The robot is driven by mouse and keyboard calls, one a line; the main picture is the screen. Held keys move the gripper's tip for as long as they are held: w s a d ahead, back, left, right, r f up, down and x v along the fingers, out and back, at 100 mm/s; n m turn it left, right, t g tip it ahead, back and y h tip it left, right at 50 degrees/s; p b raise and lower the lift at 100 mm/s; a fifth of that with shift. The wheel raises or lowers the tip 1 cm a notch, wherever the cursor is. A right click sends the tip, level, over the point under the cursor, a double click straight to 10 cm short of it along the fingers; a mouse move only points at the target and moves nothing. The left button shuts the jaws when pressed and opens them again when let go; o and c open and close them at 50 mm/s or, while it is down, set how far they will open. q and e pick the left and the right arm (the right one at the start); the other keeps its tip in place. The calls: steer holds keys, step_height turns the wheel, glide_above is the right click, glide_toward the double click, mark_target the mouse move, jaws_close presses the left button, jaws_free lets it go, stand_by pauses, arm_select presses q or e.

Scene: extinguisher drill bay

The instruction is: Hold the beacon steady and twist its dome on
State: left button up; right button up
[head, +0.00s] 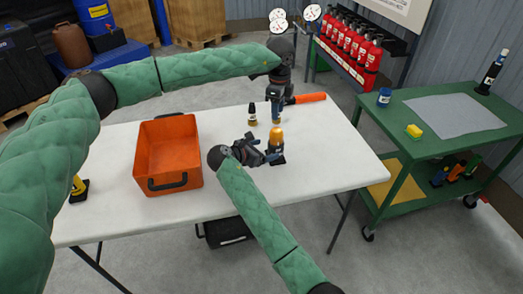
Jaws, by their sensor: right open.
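The beacon, with an amber dome (276,138) over a dark base (277,159), stands upright on the white table (330,150) right of its middle. I cannot tell whether dome and base are joined. My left gripper (277,122) points down directly over the dome, its tips at or just above the dome's top; its jaws are too small to read. My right gripper (268,156) is open beside the beacon, at its left, level with the lower part. Its fingers partly hide the base, and contact is unclear.
An orange bin (142,165) stands left on the table. A yellow-and-black item (78,190) is at the left edge. A green cart (408,100) stands right.

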mark_target(276, 147)
steer(key=x, duration=0.6)
steer(key=shift+w+d+f, duration=0.2)
steer(key=shift+w+d, duration=0.05)
steer(key=shift+d, duration=0.05)
steer(key=shift+c, duration=0.2)
